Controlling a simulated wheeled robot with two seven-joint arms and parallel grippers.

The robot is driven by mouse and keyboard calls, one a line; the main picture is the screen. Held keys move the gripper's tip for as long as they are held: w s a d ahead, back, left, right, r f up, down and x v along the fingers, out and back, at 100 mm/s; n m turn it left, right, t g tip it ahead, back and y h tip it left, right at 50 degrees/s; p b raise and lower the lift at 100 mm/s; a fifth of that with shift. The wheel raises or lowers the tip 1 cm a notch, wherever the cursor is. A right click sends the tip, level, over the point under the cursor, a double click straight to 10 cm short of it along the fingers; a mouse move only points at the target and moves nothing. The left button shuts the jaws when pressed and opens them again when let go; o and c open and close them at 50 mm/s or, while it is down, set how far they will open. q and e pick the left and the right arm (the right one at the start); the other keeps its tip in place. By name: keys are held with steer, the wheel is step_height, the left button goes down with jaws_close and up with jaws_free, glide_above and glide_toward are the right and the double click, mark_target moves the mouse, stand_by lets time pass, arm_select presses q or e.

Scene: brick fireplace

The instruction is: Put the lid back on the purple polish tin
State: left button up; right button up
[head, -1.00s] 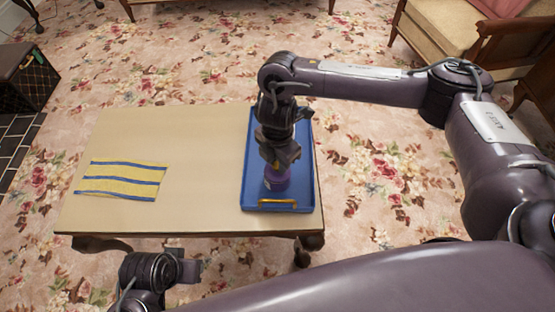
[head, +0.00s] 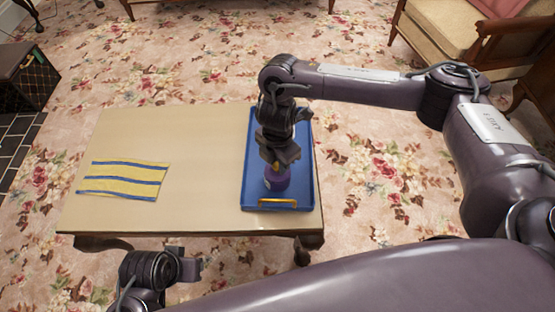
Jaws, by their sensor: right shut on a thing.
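The purple polish tin (head: 277,181) stands in the front half of the blue tray (head: 252,172) at the right end of the table. My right gripper (head: 278,163) points down right above the tin and is shut on a small yellowish piece (head: 277,168), perhaps the lid's knob. The gripper hides most of the lid, so I cannot tell whether the lid touches the tin's rim. My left gripper (head: 196,268) is low in front of the table, empty of anything visible; its fingers are too small to judge.
The tray has a yellow handle (head: 278,203) at its front edge. A yellow cloth with blue stripes (head: 123,180) lies flat on the left of the table (head: 200,150). The table's middle is clear. An armchair (head: 460,40) stands at the back right.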

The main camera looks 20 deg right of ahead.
stand_by(0.9)
steer(key=shift+f, duration=0.1)
steer(key=o, duration=1.5)
